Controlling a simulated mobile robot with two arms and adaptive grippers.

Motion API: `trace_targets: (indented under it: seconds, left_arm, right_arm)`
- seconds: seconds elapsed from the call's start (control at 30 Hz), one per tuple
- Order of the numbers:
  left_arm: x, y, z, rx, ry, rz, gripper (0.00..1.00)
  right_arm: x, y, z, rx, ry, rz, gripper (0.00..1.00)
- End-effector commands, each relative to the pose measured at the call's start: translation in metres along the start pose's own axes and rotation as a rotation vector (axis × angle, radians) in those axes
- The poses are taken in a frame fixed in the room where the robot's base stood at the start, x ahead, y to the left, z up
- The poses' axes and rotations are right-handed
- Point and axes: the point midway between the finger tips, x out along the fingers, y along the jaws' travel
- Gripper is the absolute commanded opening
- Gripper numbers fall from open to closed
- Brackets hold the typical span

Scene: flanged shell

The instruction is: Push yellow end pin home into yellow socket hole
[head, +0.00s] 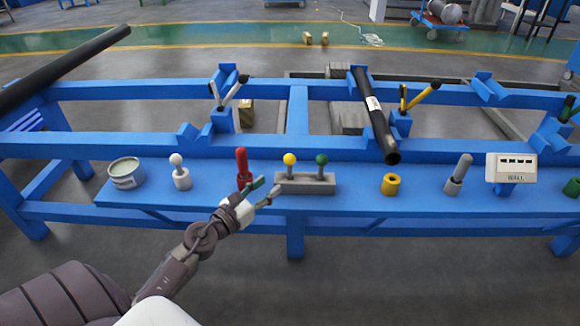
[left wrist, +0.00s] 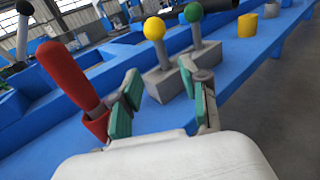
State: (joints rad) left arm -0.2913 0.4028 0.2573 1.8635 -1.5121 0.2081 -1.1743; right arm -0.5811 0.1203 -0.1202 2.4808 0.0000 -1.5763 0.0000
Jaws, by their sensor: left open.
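The yellow end pin (head: 290,159) has a yellow ball on a stem and stands upright in a grey block (head: 306,187), beside a green-balled pin (head: 321,160). The yellow socket (head: 390,184) stands apart on the blue shelf to the right, its hole at the top. It also shows in the left wrist view (left wrist: 247,25). My left gripper (head: 264,190) is open and empty, close to the block's left end. In the left wrist view the yellow pin (left wrist: 154,28) shows beyond and between the two green-padded fingers. My right gripper is not in view.
A red pin (head: 242,165) stands in a red holder just left of my left gripper. A white pin (head: 176,161) and a can (head: 126,173) are further left. A grey pin (head: 462,167) and a white labelled box (head: 511,168) are to the right. A black tube (head: 376,120) slants above the shelf.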

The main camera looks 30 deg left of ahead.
Motion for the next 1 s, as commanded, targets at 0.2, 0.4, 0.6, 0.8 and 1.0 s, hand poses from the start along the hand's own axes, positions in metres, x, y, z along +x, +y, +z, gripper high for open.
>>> trace_targets:
  seconds: [0.2,0.4,0.6,0.8,1.0]
  left_arm:
    - [0.038,0.0,0.001,-0.003,-0.002,0.001,0.45]
    - [0.051,0.0,0.001,-0.005,-0.002,0.001,0.45]
    - [0.081,-0.002,0.001,-0.006,-0.004,0.002,0.45]
    - [0.098,-0.002,0.0,-0.005,-0.001,0.001,0.45]
    - [0.098,-0.002,0.0,-0.005,-0.001,0.001,0.45]
  right_arm:
    - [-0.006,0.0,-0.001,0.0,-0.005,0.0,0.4]
    - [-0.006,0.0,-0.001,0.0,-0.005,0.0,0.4]
    - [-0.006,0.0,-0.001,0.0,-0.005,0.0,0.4]
    - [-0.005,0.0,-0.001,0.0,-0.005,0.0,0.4]
    - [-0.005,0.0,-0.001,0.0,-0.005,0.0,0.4]
